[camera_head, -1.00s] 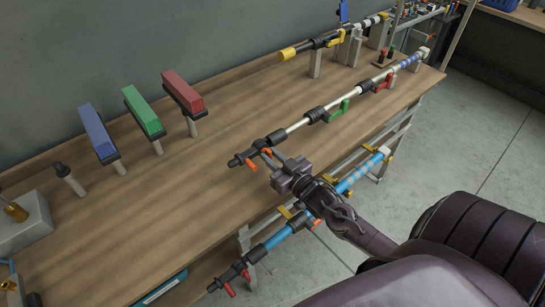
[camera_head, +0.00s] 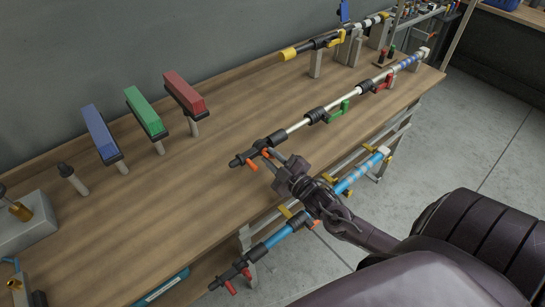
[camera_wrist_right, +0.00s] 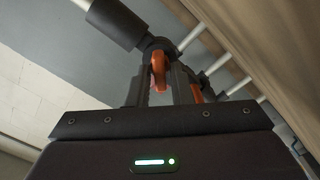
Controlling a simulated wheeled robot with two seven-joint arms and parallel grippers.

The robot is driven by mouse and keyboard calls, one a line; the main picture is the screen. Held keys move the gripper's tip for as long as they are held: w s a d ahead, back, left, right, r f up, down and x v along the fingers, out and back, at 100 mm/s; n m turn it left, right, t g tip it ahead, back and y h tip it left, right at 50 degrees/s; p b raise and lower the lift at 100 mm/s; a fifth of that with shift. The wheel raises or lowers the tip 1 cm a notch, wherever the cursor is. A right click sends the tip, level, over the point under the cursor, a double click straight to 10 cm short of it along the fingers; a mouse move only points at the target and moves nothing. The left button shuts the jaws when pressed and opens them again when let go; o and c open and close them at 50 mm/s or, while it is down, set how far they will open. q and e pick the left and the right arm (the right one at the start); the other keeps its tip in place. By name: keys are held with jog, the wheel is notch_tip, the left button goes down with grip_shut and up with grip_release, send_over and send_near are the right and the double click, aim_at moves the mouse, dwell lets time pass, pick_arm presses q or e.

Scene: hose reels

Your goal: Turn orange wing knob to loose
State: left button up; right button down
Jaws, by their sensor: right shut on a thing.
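A dark fitting (camera_head: 244,158) is at the near end of a white pole (camera_head: 298,126) above the wooden bench. It carries two orange wings, one (camera_head: 267,152) by my gripper's fingertips and one (camera_head: 254,165) hanging lower. My right gripper (camera_head: 273,157) reaches the fitting from the lower right. In the right wrist view one orange wing (camera_wrist_right: 158,70) lies between my two fingers, and the other orange piece (camera_wrist_right: 196,94) is outside the right finger. The fingers partly hide the wings. My left gripper is not in view.
A blue pole (camera_head: 281,235) with red levers runs below, along the bench's front edge. Green (camera_head: 338,113) and red (camera_head: 383,85) levers sit farther along the white pole. Blue, green and red blocks (camera_head: 184,93) stand at the back left. The bench (camera_head: 200,190) left of the fitting is clear.

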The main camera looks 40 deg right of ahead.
jog(key=n, duration=0.6)
jog(key=shift+f+p, duration=0.1)
jog(key=shift+p, duration=0.25)
jog(key=n, duration=0.5)
jog(key=shift+f, duration=0.15)
jog(key=shift+a+n, duration=0.1)
jog(key=shift+n, duration=0.3)
jog(key=c, duration=1.5)
grip_release()
jog(key=s, duration=0.6)
jog(key=shift+s+d+f+b, duration=0.1)
jog(key=shift+s+d+b, duration=0.2)
jog(key=shift+b, duration=0.1)
jog(key=shift+s, duration=0.6)
